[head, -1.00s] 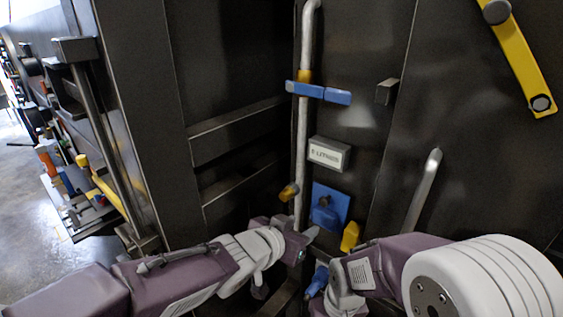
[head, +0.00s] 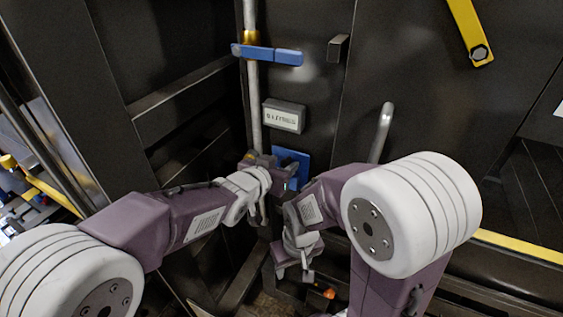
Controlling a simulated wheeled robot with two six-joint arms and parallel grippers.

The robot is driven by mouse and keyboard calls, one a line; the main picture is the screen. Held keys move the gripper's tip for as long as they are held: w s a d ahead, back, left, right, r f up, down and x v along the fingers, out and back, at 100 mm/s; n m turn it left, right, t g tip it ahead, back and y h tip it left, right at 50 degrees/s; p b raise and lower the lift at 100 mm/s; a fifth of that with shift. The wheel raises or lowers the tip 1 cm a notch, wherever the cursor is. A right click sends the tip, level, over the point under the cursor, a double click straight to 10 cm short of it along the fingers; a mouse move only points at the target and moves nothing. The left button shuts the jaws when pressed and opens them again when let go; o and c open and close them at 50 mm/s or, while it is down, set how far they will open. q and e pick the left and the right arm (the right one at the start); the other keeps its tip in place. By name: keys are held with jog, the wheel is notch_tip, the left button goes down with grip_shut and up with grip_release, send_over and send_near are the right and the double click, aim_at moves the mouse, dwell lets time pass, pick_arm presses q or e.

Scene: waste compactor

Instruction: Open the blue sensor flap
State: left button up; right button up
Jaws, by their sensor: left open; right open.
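A square blue flap plate (head: 303,156) is on the dark panel below the small label box. My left gripper (head: 285,172) is open in front of its lower left part and hides much of it, including its knob. I cannot tell whether the gripper touches it. My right gripper (head: 293,272) is open and empty, lower down and below the left one. A blue handle (head: 270,54) sits across the pipe, higher up.
A grey vertical pipe (head: 254,105) runs left of the label box (head: 284,116). A dark block (head: 338,47) and a grey bar handle (head: 382,130) stick out on the right. A yellow lever (head: 467,30) hangs at top right.

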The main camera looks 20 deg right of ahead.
pick_arm(q)
jog(key=shift+s+d, duration=0.15)
jog(key=shift+s, duration=0.1)
grip_shut()
dwell(1.2)
